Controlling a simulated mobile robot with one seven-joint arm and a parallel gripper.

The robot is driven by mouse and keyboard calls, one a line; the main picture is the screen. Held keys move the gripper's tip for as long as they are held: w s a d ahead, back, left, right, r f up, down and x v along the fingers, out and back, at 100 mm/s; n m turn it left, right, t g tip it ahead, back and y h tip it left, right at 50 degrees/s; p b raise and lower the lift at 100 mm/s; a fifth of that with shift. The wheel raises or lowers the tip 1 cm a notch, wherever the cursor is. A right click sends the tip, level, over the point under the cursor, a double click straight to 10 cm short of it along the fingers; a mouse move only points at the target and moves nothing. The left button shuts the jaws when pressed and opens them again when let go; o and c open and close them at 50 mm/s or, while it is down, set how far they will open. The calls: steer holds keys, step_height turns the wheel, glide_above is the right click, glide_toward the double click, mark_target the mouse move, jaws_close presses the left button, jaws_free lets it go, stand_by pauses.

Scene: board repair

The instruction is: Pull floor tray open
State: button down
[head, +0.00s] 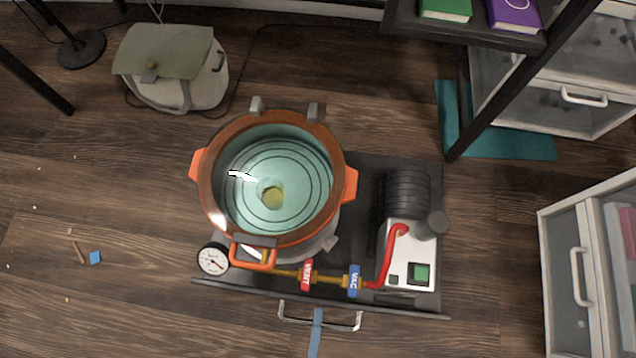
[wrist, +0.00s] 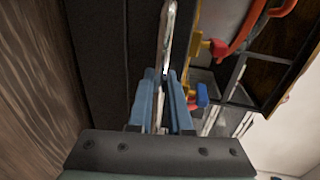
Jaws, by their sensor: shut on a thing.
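The floor tray (head: 375,300) is a dark flat tray on the wooden floor, with a metal bar handle (head: 345,325) along its front edge. My gripper (head: 317,318) shows as a blue finger reaching the middle of the handle from below in the head view. In the wrist view my gripper (wrist: 164,85) has its two blue fingers closed on the handle bar (wrist: 167,40), with the dark tray front beside it. The far side of the grip is hidden.
The tray bears an orange-rimmed pot (head: 275,185), a gauge (head: 213,260), red and blue valves, and a pump (head: 408,265). A cabinet (head: 575,285) stands at right and a bag (head: 175,65) at upper left. Small scraps (head: 95,257) lie on open floor at left.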

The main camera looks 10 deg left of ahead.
stand_by(0.3)
steer(key=c, duration=1.1)
jaws_free()
steer(key=shift+c, duration=0.2)
steer(key=p+v, duration=0.1)
steer(key=v, duration=1.2)
steer(key=shift+p, duration=0.3)
steer(key=shift+s, duration=0.1)
